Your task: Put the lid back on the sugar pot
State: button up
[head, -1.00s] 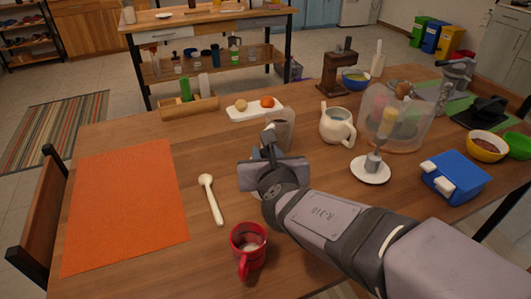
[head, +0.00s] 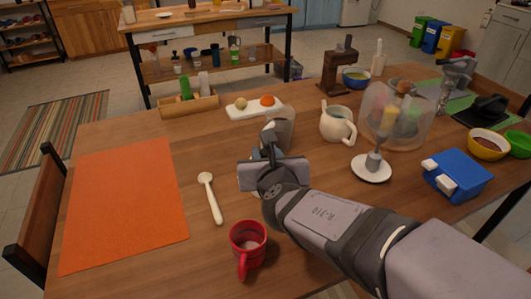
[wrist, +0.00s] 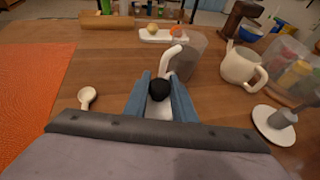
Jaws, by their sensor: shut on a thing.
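My gripper (wrist: 160,80) is shut on a round black knob (wrist: 159,90), with a pale surface showing below it. This looks like the lid, but its rim is hidden between the fingers. In the head view my gripper (head: 270,147) is over the table, just in front of a grey translucent container (head: 279,130). A white curved piece (wrist: 171,56) rises beyond the fingertips beside that container. A cream pot (head: 337,124) with a spout and handle stands open to the right. I cannot tell which vessel is the sugar pot.
A red mug (head: 248,246) and a cream spoon (head: 211,197) are near my arm. An orange mat (head: 124,208) covers the left; the table between mat and spoon is clear.

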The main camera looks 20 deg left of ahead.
aim_at(266, 154)
dwell(0.4)
jog(key=o, duration=1.1)
jog(key=p+v, duration=0.2)
jog(key=v, duration=0.4)
jog(key=shift+s+r, duration=0.1)
jog(key=shift+r, duration=0.1)
jog(key=shift+s+d+r, duration=0.1)
jog(key=shift+s+d, duration=0.15)
jog(key=shift+s, duration=0.2)
